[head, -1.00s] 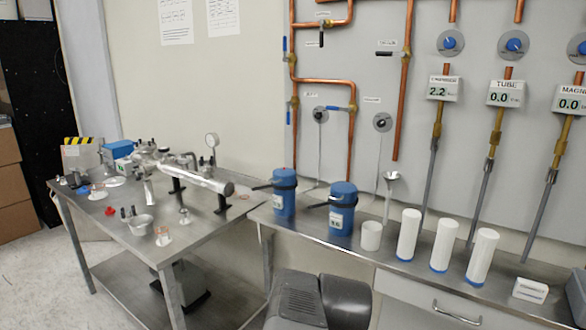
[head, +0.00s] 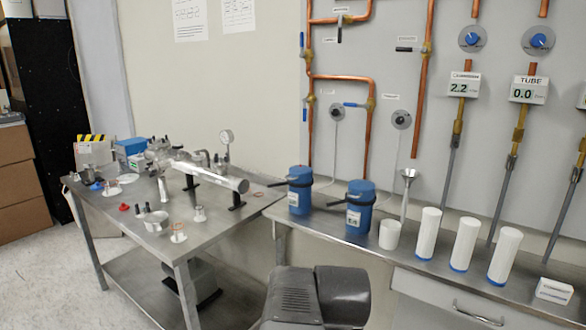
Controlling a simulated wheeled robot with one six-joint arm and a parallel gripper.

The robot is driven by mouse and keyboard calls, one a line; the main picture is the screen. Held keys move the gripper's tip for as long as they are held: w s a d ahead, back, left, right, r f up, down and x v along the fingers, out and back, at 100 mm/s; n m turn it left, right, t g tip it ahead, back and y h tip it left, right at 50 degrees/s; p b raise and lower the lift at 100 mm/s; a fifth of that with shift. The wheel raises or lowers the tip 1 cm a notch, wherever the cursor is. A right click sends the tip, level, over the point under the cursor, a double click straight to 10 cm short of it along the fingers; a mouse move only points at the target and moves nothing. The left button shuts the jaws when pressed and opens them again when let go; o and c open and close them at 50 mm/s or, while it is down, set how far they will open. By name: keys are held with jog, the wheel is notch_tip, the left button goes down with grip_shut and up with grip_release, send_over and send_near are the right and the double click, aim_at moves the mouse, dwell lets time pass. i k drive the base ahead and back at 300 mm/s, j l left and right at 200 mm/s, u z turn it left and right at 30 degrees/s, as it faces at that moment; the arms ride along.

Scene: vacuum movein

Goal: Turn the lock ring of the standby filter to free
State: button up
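Two blue filter housings stand side by side on the steel bench along the wall, the left one (head: 300,188) a little farther back than the right one (head: 361,204). Each has a dark ring around its upper part, with a dark handle reaching out to the left: the left ring handle (head: 278,183) and the right ring handle (head: 337,203). Both housings carry small white labels, too small to read, so I cannot tell which is the standby filter. My gripper is out of view; only dark grey parts of my arm show at the bottom edge.
White cartridges (head: 464,243) stand on the wall bench (head: 400,250), right of a white cup (head: 389,235) and a metal funnel (head: 407,180). A steel table (head: 215,218) at left holds a metal tube assembly (head: 210,176). Copper pipes (head: 371,150) and gauges line the wall.

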aim_at(338, 202)
jog(key=i+l, duration=0.7)
